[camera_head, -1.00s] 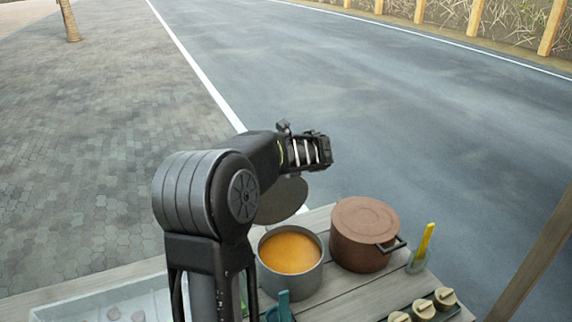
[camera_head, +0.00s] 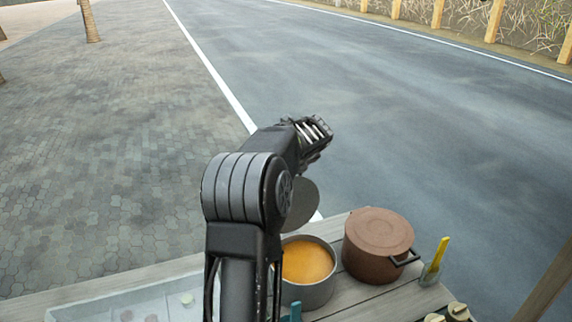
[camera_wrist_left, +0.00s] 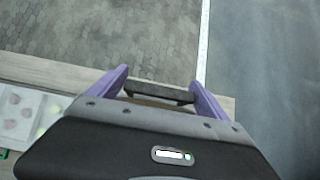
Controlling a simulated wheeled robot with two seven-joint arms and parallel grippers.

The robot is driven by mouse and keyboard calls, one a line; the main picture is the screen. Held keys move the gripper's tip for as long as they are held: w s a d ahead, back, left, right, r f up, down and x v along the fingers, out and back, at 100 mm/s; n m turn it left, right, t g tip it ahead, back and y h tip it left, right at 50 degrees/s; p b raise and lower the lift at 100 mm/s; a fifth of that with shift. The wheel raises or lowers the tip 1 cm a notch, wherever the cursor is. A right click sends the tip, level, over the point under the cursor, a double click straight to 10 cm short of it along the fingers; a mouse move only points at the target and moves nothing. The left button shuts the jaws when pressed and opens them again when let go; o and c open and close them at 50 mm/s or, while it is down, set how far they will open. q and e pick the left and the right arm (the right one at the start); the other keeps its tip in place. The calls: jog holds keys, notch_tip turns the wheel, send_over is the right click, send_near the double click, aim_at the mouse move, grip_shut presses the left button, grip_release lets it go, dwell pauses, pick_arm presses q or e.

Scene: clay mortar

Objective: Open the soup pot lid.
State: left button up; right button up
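The soup pot (camera_head: 318,292) is grey and stands on the wooden counter, uncovered, with orange soup (camera_head: 305,262) showing inside. The grey round lid (camera_head: 301,204) hangs tilted in the air beyond the pot, partly hidden behind my left arm. My left gripper's wrist end is high beyond the pot in the head view, its fingertips not clear there. In the left wrist view my left gripper (camera_wrist_left: 158,91) has its purple fingers at the two ends of a dark bar handle (camera_wrist_left: 158,94), apparently the lid's. My right gripper is not in view.
A brown lidded pot (camera_head: 378,243) stands right of the soup pot. A container with a yellow-handled utensil (camera_head: 440,254) and small lidded jars (camera_head: 459,311) are further right. A clear tray (camera_head: 100,308) is at the left. Road lies beyond the counter.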

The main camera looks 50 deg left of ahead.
pick_arm(q)
jog(key=shift+o, duration=1)
jog(key=shift+a+r, duration=0.1)
jog(key=shift+r, duration=0.05)
jog(key=shift+r, duration=0.15)
jog(key=b+v, duration=0.2)
jog(key=v, duration=0.5)
jog(key=shift+d+r, duration=0.2)
jog(key=shift+d, duration=0.1)
jog(key=shift+s, duration=0.1)
